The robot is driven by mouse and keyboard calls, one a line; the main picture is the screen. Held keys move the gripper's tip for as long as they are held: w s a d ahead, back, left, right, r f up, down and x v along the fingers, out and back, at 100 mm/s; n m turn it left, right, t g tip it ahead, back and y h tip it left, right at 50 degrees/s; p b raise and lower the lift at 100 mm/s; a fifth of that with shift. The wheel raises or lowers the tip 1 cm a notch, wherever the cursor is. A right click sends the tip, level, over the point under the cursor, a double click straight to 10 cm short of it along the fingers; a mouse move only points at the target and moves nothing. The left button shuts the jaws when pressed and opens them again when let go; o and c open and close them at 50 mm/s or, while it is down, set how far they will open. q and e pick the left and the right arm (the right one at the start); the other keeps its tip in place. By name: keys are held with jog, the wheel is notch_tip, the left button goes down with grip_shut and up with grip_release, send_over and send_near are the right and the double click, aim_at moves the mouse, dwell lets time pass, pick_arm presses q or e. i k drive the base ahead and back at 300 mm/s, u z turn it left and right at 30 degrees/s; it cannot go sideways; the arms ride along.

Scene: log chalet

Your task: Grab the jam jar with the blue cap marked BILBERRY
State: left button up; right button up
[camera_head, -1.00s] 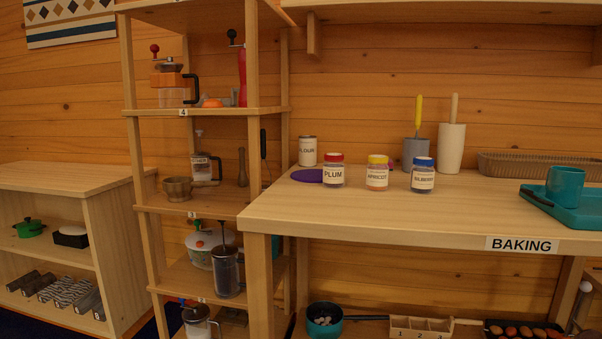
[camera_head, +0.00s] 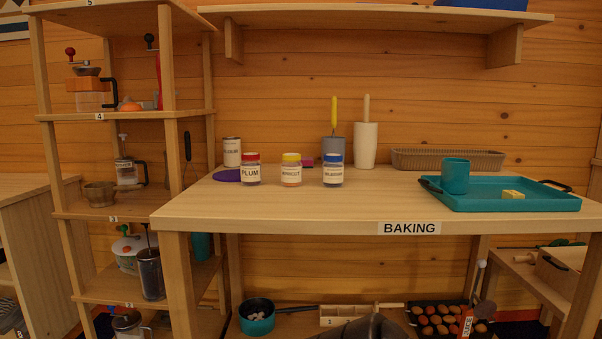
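The jam jar with the blue cap (camera_head: 333,171) stands upright on the table marked BAKING (camera_head: 300,210). Its label is small but looks like BILBERRY. To its left stand a jar with a yellow cap (camera_head: 291,170), which looks marked APRICOT, and a jar with a red cap marked PLUM (camera_head: 251,170). The three jars stand apart in a row. Neither of my grippers can be made out; a dark shape that may be part of my arm shows at the bottom edge.
Behind the jars stand a FLOUR can (camera_head: 232,152), a grey holder (camera_head: 333,146) and a white holder (camera_head: 365,146). A teal tray (camera_head: 500,203) with a teal mug (camera_head: 455,176) lies to the right. The tabletop in front of the jars is clear. A shelf unit (camera_head: 110,213) stands left.

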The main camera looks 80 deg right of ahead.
aim_at(332, 167)
jog(key=k, duration=1.15)
jog(key=z, duration=0.4)
